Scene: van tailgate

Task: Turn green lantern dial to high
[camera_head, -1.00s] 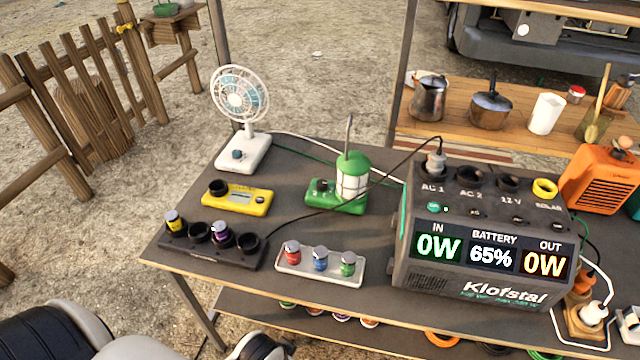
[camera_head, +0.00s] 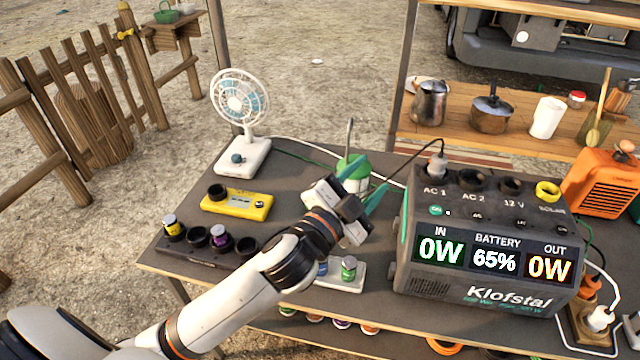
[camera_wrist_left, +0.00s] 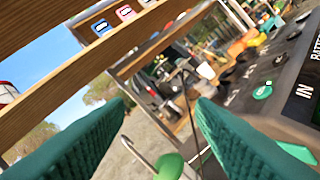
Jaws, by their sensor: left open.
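The green lantern (camera_head: 345,163) stands near the back middle of the table, with its wire handle upright. My left gripper (camera_head: 368,183) is open in front of it and covers most of its body and base. The lantern's dial is hidden behind the gripper. In the left wrist view the open teal fingers (camera_wrist_left: 162,103) frame the scene, and the lantern's green top (camera_wrist_left: 170,166) shows at the bottom between them. Nothing is between the fingers in the head view that I can tell as held. My right gripper is not in view.
The grey power station (camera_head: 480,245) stands close right of the gripper, a cable arching from its top. A white fan (camera_head: 242,150) and yellow device (camera_head: 236,203) stand left. A dark socket strip (camera_head: 195,243) and a white jar tray (camera_head: 345,283) lie near the front edge.

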